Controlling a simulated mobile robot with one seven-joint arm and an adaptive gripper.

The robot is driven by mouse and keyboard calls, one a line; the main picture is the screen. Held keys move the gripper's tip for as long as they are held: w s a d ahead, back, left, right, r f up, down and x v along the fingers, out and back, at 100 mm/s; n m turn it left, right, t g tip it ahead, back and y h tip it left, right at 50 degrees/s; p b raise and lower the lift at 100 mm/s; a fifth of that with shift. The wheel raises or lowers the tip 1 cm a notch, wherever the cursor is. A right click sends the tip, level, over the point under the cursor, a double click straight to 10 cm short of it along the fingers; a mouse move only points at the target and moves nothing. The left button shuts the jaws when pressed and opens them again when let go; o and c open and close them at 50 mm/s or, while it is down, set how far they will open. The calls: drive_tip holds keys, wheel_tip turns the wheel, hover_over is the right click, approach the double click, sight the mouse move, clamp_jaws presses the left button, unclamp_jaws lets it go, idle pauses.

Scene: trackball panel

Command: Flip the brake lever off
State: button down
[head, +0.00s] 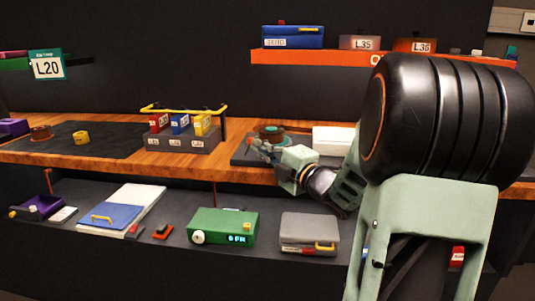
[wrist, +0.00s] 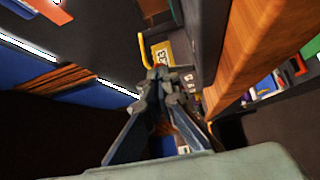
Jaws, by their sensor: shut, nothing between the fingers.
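A grey panel box (head: 170,141) stands on the wooden shelf with red (head: 158,122), blue (head: 180,124) and yellow (head: 202,124) labelled blocks on top and a yellow rail behind them. Their labels are too small to read, so I cannot tell which part is the brake lever. My gripper (head: 254,145) is right of the panel, apart from it, fingers pointing left. In the wrist view my gripper (wrist: 163,76) is shut and empty. Beyond its fingertips the yellow block (wrist: 161,54) and yellow rail (wrist: 146,48) show; the fingers hide part of the panel.
A white box (head: 334,140) is to the right. A lower shelf holds a green box (head: 222,228) and a grey case (head: 309,232). The shelf between panel and gripper is mostly clear.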

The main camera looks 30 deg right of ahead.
drive_tip(key=shift+w+a+r+n+g+p, duration=0.35)
drive_tip(key=shift+r+n+g+p, duration=0.25)
drive_tip(key=shift+n+g+p, duration=0.35)
idle(0.5)
drive_tip(key=p, duration=0.1)
drive_tip(key=a+r+n+g+h+p, duration=0.1)
drive_tip(key=p, duration=0.1)
drive_tip(key=shift+w+a, duration=0.1)
drive_tip(key=shift+w, duration=0.2)
drive_tip(key=shift+w+a+r+n+g+h+p, duration=0.2)
drive_tip(key=shift+n+g+p, duration=0.15)
drive_tip(key=shift+p, duration=0.3)
drive_tip(key=shift+w+a+r+n+g+h+p, duration=0.1)
drive_tip(key=shift+a+n+g+h+p, duration=0.1)
drive_tip(key=shift+g+p, duration=0.3)
drive_tip(key=shift+a+f+p, duration=0.1)
drive_tip(key=shift+p, duration=0.25)
drive_tip(key=shift+f, duration=0.25)
drive_tip(key=shift+r+p, duration=0.7)
drive_tip(key=shift+r, duration=0.1)
